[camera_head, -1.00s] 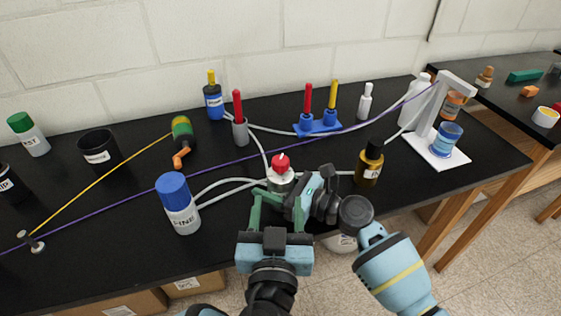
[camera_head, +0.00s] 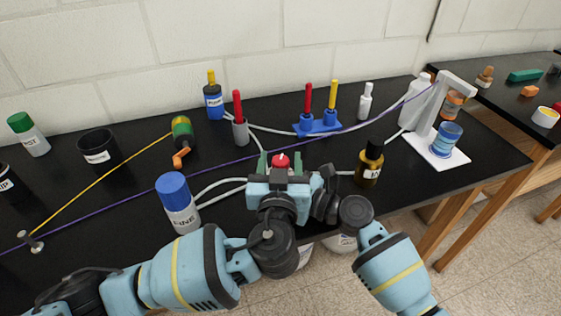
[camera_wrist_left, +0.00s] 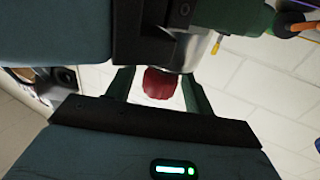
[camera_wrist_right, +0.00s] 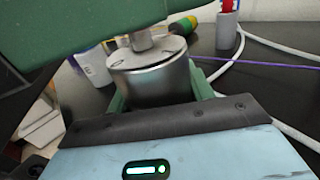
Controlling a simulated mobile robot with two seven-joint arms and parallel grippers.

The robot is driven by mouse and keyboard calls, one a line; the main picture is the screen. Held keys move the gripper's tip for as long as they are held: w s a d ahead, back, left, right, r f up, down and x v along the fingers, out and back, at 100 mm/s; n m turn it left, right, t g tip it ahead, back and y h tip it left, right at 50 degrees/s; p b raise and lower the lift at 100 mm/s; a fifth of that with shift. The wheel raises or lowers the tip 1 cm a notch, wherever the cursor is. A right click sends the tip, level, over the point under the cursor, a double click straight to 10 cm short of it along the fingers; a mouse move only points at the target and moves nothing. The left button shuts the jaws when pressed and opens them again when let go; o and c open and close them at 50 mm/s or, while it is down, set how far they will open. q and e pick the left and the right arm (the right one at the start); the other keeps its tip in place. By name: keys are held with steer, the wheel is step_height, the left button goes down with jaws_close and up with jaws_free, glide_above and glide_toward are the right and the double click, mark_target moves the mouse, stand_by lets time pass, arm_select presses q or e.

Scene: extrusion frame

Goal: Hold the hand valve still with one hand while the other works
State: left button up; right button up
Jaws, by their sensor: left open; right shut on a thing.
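The hand valve has a red knob (camera_head: 281,160) on a metal body (camera_wrist_right: 152,80). It stands near the front edge of the black bench. My left gripper (camera_head: 281,165) is above it, with its green fingers apart on either side of the red knob. In the left wrist view the knob (camera_wrist_left: 160,84) sits between the open fingers, with gaps beside it. My right gripper (camera_wrist_right: 158,90) is shut on the metal body from the right side. In the head view my left gripper hides most of the body and the right fingers.
A blue-capped bottle (camera_head: 177,207) stands left of the valve, and a brown bottle (camera_head: 370,165) stands to the right. Pale hoses (camera_head: 222,186) run beside the valve. A purple cord (camera_head: 215,163) crosses the bench behind it.

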arm_select(q)
steer(key=c, duration=1)
steer(key=shift+o, duration=0.2)
steer(key=shift+d, duration=0.1)
